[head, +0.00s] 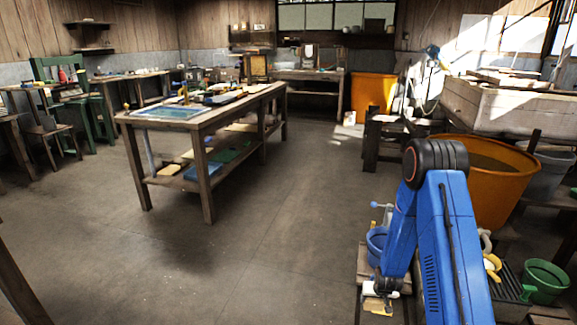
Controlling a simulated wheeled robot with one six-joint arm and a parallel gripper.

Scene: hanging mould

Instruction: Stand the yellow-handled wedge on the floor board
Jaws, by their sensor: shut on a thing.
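My gripper (381,291) is at the lower end of my blue arm, low over a wooden stand at the lower right. It is shut on a small pale-and-yellow thing, which looks like the yellow-handled wedge (378,304). The wedge is tiny here and partly hidden by the jaws. I cannot tell its tilt or whether its underside touches anything. I cannot make out the floor board with certainty.
Right of my arm are a large orange tub (490,185), a yellow item (492,265) and a green bucket (545,279). A long wooden workbench (207,190) stands left of centre. The concrete floor (265,245) between is clear.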

